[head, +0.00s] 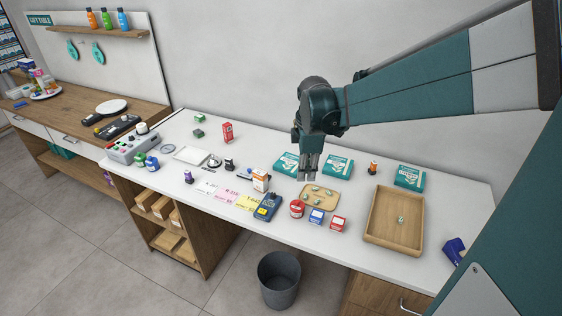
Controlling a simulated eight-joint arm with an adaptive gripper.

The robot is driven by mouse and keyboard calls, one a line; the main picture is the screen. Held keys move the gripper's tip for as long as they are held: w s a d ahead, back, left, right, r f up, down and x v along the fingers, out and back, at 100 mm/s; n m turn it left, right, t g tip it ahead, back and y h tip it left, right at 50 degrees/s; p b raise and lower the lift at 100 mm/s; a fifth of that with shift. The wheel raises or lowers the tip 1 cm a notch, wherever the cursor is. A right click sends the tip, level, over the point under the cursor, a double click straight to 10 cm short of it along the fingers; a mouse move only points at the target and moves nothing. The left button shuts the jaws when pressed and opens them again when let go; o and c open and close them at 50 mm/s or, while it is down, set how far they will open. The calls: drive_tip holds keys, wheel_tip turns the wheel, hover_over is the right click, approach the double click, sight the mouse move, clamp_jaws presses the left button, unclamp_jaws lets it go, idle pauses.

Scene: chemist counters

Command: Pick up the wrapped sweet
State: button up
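Several small pale green pieces that look like wrapped sweets (317,199) lie on a light wooden board (330,207) on the white counter. One more similar piece (401,219) lies alone in the wooden tray (372,243) to the right. They are too small to make out their wrapping. My gripper (307,178) points down just behind the board, near the teal boxes. It looks apart from the pieces, and nothing is visible in it. I cannot tell whether its fingers are open or shut.
Teal boxes (338,166) stand behind the board. A red tin (297,209), a blue box (317,217) and a red box (338,224) stand in front. A blue device (267,207) and an orange-white box (261,182) stand left. An orange bottle (373,168) stands behind the tray.

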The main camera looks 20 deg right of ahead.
drive_tip(key=w+d+f+n+g, duration=0.2)
drive_tip(key=w+d+f+n, duration=0.25)
drive_tip(key=w+f, duration=0.2)
drive_tip(key=n+g, duration=0.1)
drive_tip(key=n, duration=0.3)
approach(317, 200)
drive_tip(key=shift+w+d+f+g+y, duration=0.15)
drive_tip(key=shift+d+f+g+y, duration=0.15)
drive_tip(key=shift+d, duration=0.1)
drive_tip(key=shift+s+f, duration=0.25)
drive_tip(key=shift+f, duration=1)
drive_tip(key=shift+a, duration=0.1)
drive_tip(key=shift+s+a+f+b, duration=0.1)
drive_tip(key=shift+s+f+b, duration=0.1)
drive_tip(key=shift+f, duration=1.1)
drive_tip(key=shift+s+a+f+b, duration=0.1)
drive_tip(key=shift+s+f+b, duration=0.1)
drive_tip(key=shift+f, duration=1.05)
drive_tip(key=shift+c, duration=1.3)
